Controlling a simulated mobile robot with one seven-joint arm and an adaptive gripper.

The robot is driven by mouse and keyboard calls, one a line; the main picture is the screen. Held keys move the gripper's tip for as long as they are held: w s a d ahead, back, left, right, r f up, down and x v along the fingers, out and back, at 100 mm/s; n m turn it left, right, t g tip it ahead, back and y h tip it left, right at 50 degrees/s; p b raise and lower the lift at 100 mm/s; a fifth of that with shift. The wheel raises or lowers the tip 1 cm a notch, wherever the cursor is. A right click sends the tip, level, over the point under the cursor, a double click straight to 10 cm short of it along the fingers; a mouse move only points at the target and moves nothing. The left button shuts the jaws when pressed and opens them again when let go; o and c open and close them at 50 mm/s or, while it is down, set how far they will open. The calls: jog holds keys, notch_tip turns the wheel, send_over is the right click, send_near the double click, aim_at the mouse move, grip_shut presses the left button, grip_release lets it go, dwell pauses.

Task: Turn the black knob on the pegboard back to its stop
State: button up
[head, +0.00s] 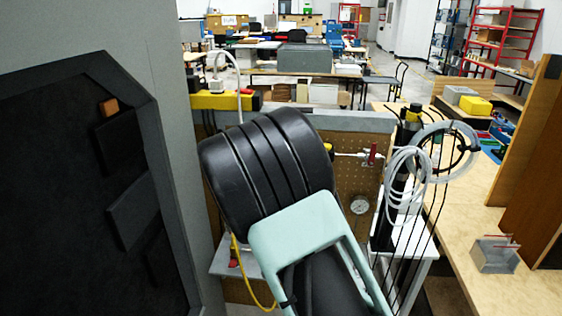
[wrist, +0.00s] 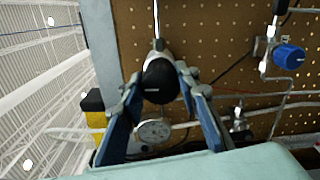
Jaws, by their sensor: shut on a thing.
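In the wrist view the black knob (wrist: 161,82) sits in front of the brown pegboard (wrist: 210,35). A metal stem rises above it in the picture. My gripper (wrist: 159,85) has its two blue-grey fingers on either side of the knob and is shut on it. The far side of the knob is hidden. In the head view my black and pale green arm covers the knob and my gripper. Part of the pegboard (head: 360,180) shows to the right of the arm.
A blue knob (wrist: 289,56) on metal tubing is right of my gripper. A round gauge (wrist: 153,131) shows between my fingers. In the head view, coiled clear tubing (head: 408,178) hangs by a black cylinder (head: 405,150). A grey panel (head: 165,110) stands close on the left.

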dwell(0.3)
jog(key=o, duration=1.2)
jog(key=shift+c, duration=0.2)
jog(key=shift+s, duration=0.1)
jog(key=s, duration=1.1)
jog(key=shift+s+a, duration=0.2)
jog(key=shift+s, duration=0.2)
